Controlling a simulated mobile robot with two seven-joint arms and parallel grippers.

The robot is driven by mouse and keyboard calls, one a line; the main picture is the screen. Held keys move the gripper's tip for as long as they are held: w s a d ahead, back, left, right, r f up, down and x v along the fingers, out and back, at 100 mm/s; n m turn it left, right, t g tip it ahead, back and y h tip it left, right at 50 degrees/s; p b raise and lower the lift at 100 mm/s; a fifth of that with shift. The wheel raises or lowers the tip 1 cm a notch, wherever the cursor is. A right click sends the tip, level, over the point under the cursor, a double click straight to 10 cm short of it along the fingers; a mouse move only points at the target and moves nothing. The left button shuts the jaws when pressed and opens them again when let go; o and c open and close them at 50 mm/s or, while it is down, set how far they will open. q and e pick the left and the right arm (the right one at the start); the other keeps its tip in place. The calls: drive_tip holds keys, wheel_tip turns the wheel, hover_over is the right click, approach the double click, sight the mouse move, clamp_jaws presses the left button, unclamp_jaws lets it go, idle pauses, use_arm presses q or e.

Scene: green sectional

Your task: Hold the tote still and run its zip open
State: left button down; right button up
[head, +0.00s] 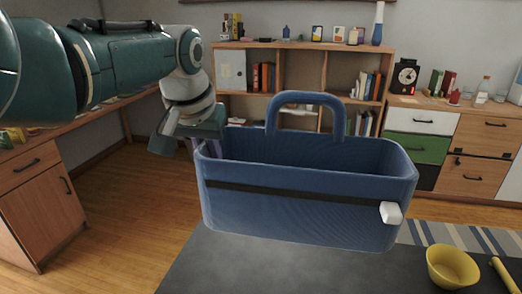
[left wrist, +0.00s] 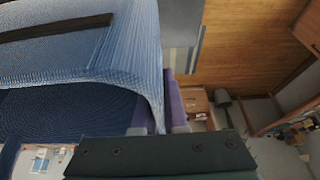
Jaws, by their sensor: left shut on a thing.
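My left gripper (head: 197,147) is shut on the tote's left rim. In the left wrist view the tote (left wrist: 130,50) fills the upper left, with part of the dark strip (left wrist: 55,28). The purple-padded fingers of the left gripper (left wrist: 158,112) lie either side of its wall. My right gripper is in neither view.
A yellow bowl (head: 452,267) and a yellow stick-like object (head: 504,274) lie right of the tote. A bookcase (head: 300,70) and drawers (head: 480,134) stand behind. A wooden desk (head: 40,190) is at left.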

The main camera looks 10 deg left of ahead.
use_arm(q)
drive_tip(key=shift+f+b, duration=10.9)
drive_tip(key=shift+f, duration=0.6)
